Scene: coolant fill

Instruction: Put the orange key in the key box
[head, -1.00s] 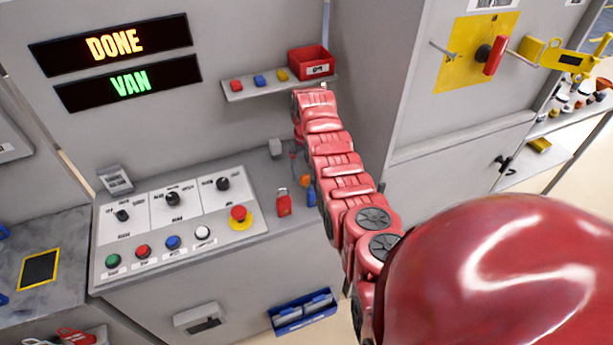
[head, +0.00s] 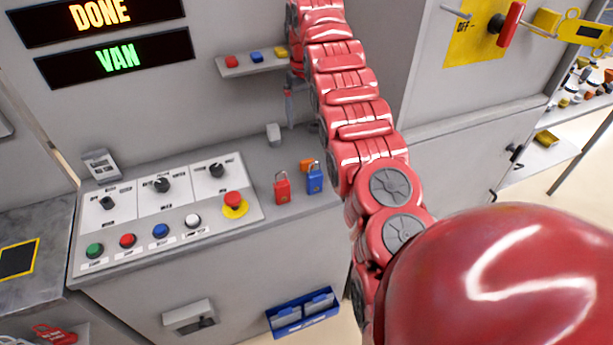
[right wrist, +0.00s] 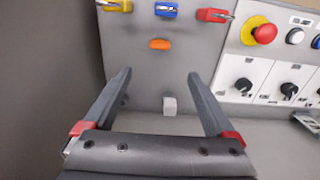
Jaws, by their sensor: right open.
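The orange key (head: 306,163) is a small orange piece lying on the grey counter behind the blue padlock, partly covered by it in the head view. It shows whole in the right wrist view (right wrist: 160,44), beyond my fingertips and roughly centred between them. My right gripper (right wrist: 159,76) is open and empty above the counter, apart from the key. In the head view my right arm hides most of this gripper. No key box can be made out; the right end of the shelf, where a red labelled bin stood earlier, is covered by my arm. My left gripper is out of view.
A red padlock (head: 282,187) and a blue padlock (head: 314,178) stand on the counter; a yellow one (right wrist: 115,5) shows in the wrist view. A small pale block (head: 273,133) stands near the wall. The control panel (head: 165,205) is at the left. A shelf (head: 250,66) hangs above.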

